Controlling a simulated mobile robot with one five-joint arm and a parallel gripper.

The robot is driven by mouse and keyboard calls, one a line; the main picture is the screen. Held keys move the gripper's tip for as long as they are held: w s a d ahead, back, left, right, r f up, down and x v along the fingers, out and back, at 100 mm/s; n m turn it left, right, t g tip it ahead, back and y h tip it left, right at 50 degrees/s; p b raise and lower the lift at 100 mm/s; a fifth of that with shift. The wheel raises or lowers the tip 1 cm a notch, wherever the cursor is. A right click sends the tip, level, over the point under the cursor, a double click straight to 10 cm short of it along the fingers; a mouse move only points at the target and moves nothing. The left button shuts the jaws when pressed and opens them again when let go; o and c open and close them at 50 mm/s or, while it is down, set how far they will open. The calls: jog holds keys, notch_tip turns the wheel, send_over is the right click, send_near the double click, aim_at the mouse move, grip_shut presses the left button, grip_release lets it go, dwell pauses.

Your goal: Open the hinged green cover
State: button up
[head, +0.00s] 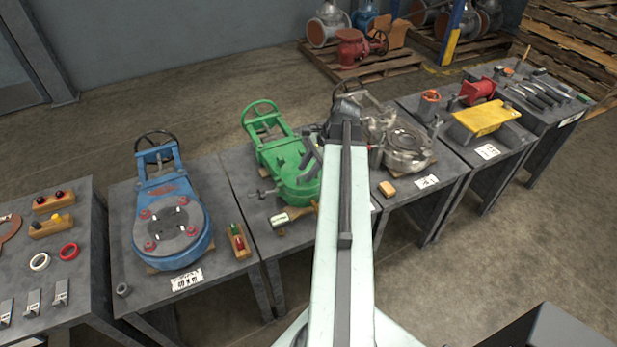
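The green valve-like unit (268,130) lies on the second table from the left among the valve tables, with a handwheel at its far end. Its round green cover (290,178) is at the near end and looks closed and flat. My pale arm crosses the picture centre and hides the cover's right side. Dark parts that look like my gripper (312,156) are just left of the arm's far end, over the cover's right edge. Whether they touch the cover, and whether the fingers are open or shut, is too small to tell.
A blue valve (172,225) stands on the table to the left. A grey metal valve (405,148) is on the table to the right. A wooden-handled tool (290,215) lies in front of the green cover. A yellow plate (485,120) is farther right. The floor in front is open.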

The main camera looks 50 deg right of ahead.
jog(key=shift+f, duration=0.1)
jog(key=shift+c, duration=0.3)
grip_shut()
jog(key=shift+a, duration=0.1)
dwell(0.9)
